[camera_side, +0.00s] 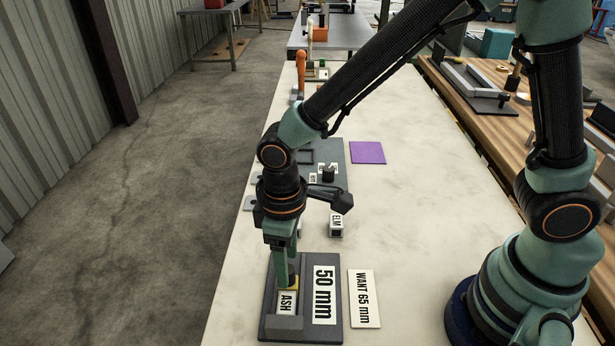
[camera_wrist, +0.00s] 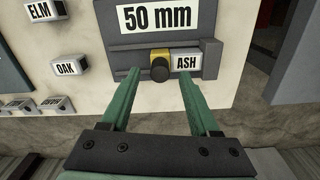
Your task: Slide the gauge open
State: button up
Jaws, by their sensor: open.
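The gauge is a dark grey plate (camera_side: 333,335) with a "50 mm" label (camera_side: 323,294), near the front of the pale bench. In the wrist view its body (camera_wrist: 128,52) carries a yellow slider (camera_wrist: 182,53) with a black knob (camera_wrist: 159,69). A block marked ASH (camera_side: 287,302) lies beside the slider, between it and the gauge's grey end; its label also shows in the wrist view (camera_wrist: 187,62). My gripper (camera_wrist: 158,75) is open, with its fingers on either side of the knob. Whether a finger touches the gauge I cannot tell. In the side view my gripper (camera_side: 285,284) hides part of the slider.
A card reading "WANT 65 mm" (camera_side: 363,299) lies right of the gauge. A block marked ELM (camera_side: 336,224) and one marked OAK (camera_wrist: 69,65) stand nearby. A purple square (camera_side: 368,152) lies farther back. The bench right of the ELM block is clear.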

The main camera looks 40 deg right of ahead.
jog(key=shift+f, duration=0.75)
grip_shut()
jog(key=shift+r, duration=0.1)
dwell(0.8)
